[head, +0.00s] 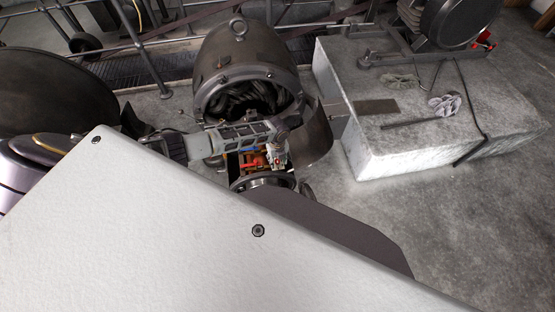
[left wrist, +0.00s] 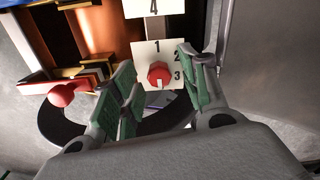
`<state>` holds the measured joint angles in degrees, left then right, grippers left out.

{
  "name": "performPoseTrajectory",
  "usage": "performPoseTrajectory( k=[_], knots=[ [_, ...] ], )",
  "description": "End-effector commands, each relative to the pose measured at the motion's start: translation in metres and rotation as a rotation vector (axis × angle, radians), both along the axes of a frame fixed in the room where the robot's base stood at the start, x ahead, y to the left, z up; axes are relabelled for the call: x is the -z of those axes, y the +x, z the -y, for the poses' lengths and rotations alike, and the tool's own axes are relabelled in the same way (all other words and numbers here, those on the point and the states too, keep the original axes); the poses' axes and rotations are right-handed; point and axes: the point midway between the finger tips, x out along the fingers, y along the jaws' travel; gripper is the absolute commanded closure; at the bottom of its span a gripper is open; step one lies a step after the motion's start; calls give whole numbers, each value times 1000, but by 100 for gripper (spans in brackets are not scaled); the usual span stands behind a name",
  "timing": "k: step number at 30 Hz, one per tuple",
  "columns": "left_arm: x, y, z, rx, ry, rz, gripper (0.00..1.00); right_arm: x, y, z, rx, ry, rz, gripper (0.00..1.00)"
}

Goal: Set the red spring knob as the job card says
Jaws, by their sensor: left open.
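The red spring knob (left wrist: 158,74) sits on a white plate (left wrist: 144,55) marked 1, 2 and 3 in the left wrist view. A light mark shows at its lower edge, but I cannot tell its exact setting. My left gripper (left wrist: 156,60) is open, with its green-padded fingers on either side of the knob and apart from it in the picture. In the head view my left gripper (head: 283,138) is at the open dynamo housing (head: 238,58), partly covering the parts there. I cannot make out a job card. My right gripper is not in view.
A second plate marked 4 (left wrist: 154,8) is above the knob. A red ball-ended part (left wrist: 62,94) is left of the fingers. A curved grey cover (head: 318,138) stands right of the housing. A pale block (head: 440,130) with gloves (head: 445,104) stands further right.

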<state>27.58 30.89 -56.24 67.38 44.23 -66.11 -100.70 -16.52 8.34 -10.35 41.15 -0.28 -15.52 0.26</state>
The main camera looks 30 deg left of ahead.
Motion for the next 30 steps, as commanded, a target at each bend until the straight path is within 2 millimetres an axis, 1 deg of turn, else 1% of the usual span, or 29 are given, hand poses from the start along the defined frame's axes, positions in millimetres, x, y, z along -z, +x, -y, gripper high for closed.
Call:
performPoseTrajectory(
  k=[1, 8, 14, 23, 30],
  knots=[
    [0, 0, 0, 0, 0, 0, 56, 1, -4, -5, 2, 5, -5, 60],
    [-5, 0, 0, -1, 0, 0, 56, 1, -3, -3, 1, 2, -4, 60],
    [-17, 0, -1, 0, 0, 0, 56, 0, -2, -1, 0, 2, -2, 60],
    [-48, 1, 0, 0, 0, 1, 56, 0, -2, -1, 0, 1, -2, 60],
    [-76, 1, 0, 0, -1, 2, 56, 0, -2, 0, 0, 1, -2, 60]
  ],
)
